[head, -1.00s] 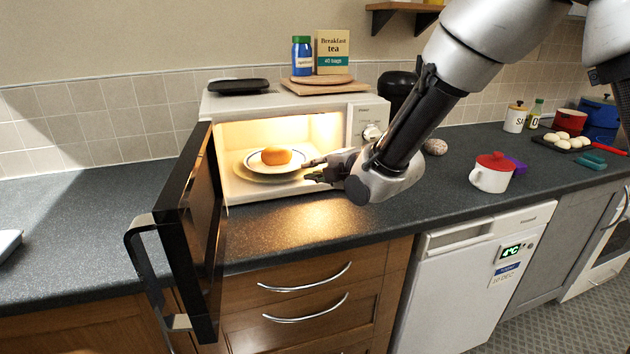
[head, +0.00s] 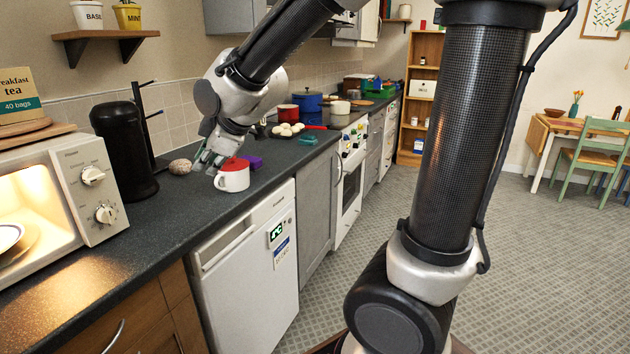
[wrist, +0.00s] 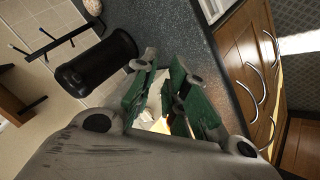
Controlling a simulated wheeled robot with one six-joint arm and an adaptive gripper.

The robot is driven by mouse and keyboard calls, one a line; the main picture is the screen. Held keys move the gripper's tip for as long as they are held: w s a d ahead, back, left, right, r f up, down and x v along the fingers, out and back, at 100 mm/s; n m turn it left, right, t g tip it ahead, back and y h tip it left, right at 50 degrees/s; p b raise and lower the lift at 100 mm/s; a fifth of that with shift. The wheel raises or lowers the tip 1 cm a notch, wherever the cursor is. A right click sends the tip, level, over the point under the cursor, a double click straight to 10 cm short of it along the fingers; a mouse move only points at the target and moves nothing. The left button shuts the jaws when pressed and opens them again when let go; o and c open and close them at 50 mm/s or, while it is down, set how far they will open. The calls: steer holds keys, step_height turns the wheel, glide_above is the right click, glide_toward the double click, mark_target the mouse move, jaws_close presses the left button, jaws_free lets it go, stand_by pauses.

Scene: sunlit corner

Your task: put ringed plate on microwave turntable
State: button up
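The ringed plate (head: 8,237), white with a dark ring, is cut off by the left edge of the head view, inside the lit microwave (head: 85,190). A tan rim (head: 28,240) beside it appears to be the turntable; most of both is out of view. My gripper (head: 207,162) is over the counter, well right of the microwave, just behind a white pot with a red lid (head: 232,180). In the wrist view its green-padded fingers (wrist: 165,100) stand apart with nothing between them.
A black cylinder (head: 124,150) and mug tree stand right of the microwave. A brown stone-like lump (head: 180,167) and purple block (head: 252,161) lie near my gripper. A tray of white balls (head: 287,130) is farther along.

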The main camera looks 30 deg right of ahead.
steer(key=s+d+m+g+h, duration=0.1)
steer(key=s+d+m+g, duration=0.1)
steer(key=s+d+m, duration=0.5)
steer(key=s+d+m+g+h, duration=0.2)
steer(key=s+d+m, duration=0.5)
steer(key=s+d, duration=0.5)
steer(key=s, duration=0.6)
steer(key=shift+h, duration=0.3)
steer(key=shift+d, duration=0.1)
